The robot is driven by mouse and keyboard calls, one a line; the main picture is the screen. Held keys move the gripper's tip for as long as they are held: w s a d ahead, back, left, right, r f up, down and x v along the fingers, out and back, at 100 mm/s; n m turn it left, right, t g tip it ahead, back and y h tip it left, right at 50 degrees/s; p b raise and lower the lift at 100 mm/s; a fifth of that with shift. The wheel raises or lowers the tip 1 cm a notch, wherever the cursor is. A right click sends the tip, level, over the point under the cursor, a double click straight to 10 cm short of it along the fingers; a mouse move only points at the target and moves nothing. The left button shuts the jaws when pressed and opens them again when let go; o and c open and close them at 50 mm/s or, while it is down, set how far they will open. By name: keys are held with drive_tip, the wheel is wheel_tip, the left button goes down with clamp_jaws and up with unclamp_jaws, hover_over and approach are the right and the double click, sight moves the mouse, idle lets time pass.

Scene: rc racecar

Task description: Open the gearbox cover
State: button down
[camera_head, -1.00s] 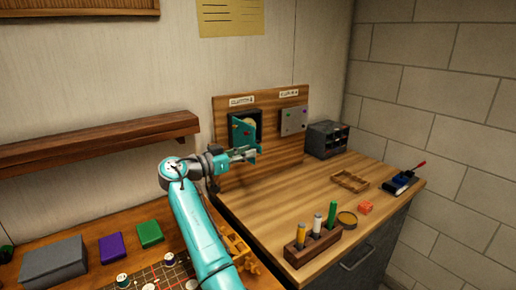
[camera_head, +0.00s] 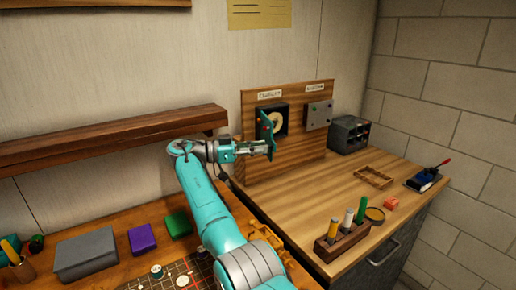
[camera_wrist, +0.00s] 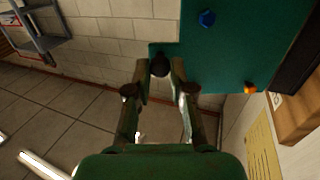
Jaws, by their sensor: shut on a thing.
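The gearbox (camera_head: 281,112) is a dark square box on the upright wooden board, with a pale round dial inside. Its teal-green cover (camera_head: 266,128) stands swung out from the box and shows nearly edge-on. In the wrist view the cover (camera_wrist: 225,50) is a flat green panel with a blue and an orange dot. My gripper (camera_head: 269,149) is at the cover's lower outer edge. In the wrist view my gripper's fingers (camera_wrist: 160,75) are closed on a dark round knob (camera_wrist: 160,64) at the cover's edge.
A grey panel (camera_head: 318,114) sits right of the gearbox on the board (camera_head: 300,150). A dark unit (camera_head: 350,134), a wooden tray (camera_head: 374,177) and a marker holder (camera_head: 342,241) stand on the bench. A wall shelf (camera_head: 110,140) runs close behind my arm.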

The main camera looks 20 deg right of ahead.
drive_tip(key=shift+w+a+f+g, duration=0.15)
drive_tip(key=shift+a+g, duration=0.05)
drive_tip(key=shift+g, duration=0.1)
idle(0.4)
drive_tip(key=c, duration=1)
unclamp_jaws()
drive_tip(key=shift+a, duration=0.1)
wheel_tip(320, 180, up, 10)
drive_tip(key=shift+r, duration=0.1)
